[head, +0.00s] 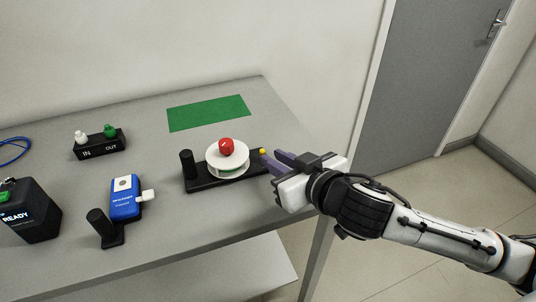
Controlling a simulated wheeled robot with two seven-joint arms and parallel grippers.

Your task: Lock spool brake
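A white spool (228,160) with a red knob (226,147) on top sits on a black base (200,183) on the bench. A black upright post (187,163) stands at the base's left end. A small yellow piece (262,151) shows at the base's right end; I take it for part of the brake, but its form is too small to tell. My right gripper (270,154) reaches in from the right with its fingertips beside the yellow piece. Its two fingers look apart, with nothing clearly held between them. My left gripper is out of view.
A blue device (125,196), a black post on a foot (103,228), a black READY box (30,212) and an IN/OUT block (98,146) stand to the left. A green mat (208,112) lies behind. The bench's right edge is close to the spool base.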

